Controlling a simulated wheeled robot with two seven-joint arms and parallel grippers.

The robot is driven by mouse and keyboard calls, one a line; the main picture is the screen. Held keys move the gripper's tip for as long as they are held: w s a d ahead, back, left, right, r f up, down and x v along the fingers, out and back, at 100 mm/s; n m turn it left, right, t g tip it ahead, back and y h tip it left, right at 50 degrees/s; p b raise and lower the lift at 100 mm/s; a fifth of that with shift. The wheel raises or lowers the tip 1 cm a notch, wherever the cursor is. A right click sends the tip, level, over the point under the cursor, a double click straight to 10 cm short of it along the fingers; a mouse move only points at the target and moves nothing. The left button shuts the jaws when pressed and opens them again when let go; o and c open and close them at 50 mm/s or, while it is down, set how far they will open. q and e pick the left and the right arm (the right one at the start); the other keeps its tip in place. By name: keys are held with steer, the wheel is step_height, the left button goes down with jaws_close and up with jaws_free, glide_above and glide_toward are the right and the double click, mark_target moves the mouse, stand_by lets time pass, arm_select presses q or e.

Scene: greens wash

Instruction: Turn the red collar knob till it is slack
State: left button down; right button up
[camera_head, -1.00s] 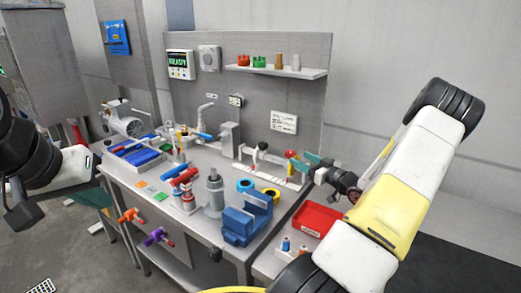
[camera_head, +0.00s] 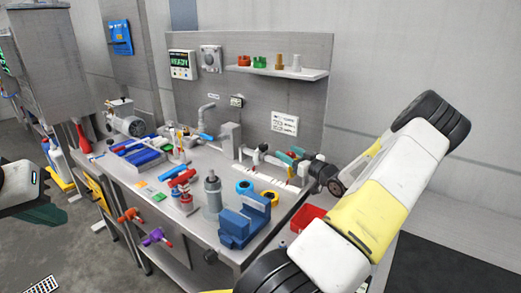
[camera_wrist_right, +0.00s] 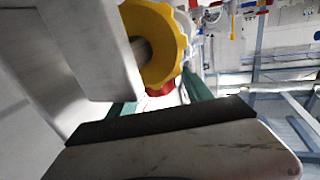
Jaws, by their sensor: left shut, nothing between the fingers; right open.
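In the right wrist view, a red part (camera_wrist_right: 162,90), which looks like the collar knob, shows just below a yellow scalloped wheel (camera_wrist_right: 160,40). My right gripper (camera_wrist_right: 163,103) is open, with its teal fingers on either side of the red part. I cannot tell whether they touch it. In the head view, my right gripper (camera_head: 293,160) is at the fittings along the back right of the bench, and the knob is largely hidden there. My left gripper (camera_head: 45,213) is shut and empty at the left edge, away from the bench.
The bench holds a blue vise-like block (camera_head: 243,222), a grey cylinder (camera_head: 212,197) and a red-handled fitting (camera_head: 182,180). A red tray (camera_head: 305,218) is partly behind my right arm. A shelf (camera_head: 275,71) and a display (camera_head: 182,64) are on the back panel.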

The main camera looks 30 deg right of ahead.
steer(key=shift+w+a, duration=0.2)
steer(key=shift+w, duration=1.1)
jaws_close()
steer(key=shift+d+m+h, duration=0.2)
steer(key=shift+m+h, duration=0.55)
steer(key=shift+h, duration=0.4)
steer(key=shift+d+m+h, duration=0.2)
steer(key=shift+m+h, duration=0.5)
steer(key=shift+h, duration=0.5)
steer(key=shift+d+m+h, duration=0.2)
steer(key=shift+m+h, duration=0.55)
steer(key=shift+h, duration=0.4)
jaws_free()
steer(key=shift+y, duration=0.3)
